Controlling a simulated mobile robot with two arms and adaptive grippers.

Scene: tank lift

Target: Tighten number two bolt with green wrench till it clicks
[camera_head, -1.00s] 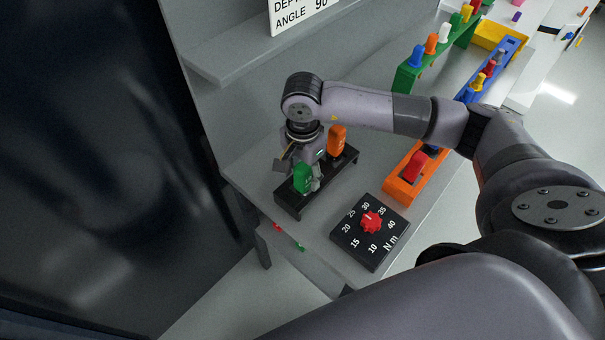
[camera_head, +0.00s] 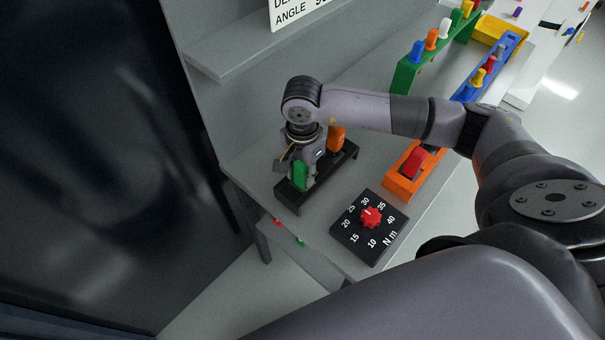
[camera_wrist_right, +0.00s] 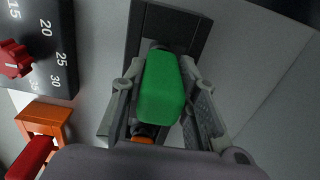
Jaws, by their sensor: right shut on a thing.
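The green wrench (camera_head: 300,174) stands upright in the black rack (camera_head: 289,201) at the near end of the bench. My right gripper (camera_head: 302,172) reaches down over it from above. In the right wrist view the green handle (camera_wrist_right: 161,88) lies between the two fingers of my right gripper (camera_wrist_right: 162,105), which is shut on it. The orange-handled tool (camera_head: 337,138) stands behind it in the same rack. The wrench's lower end is hidden. I cannot make out the number two bolt. My left gripper does not show.
A black torque dial with a red knob (camera_head: 371,216) lies on the grey bench right of the rack. An orange stand with a red piece (camera_head: 415,162) is behind it. Green (camera_head: 409,72) and blue (camera_head: 506,55) racks of coloured pegs stand farther back.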

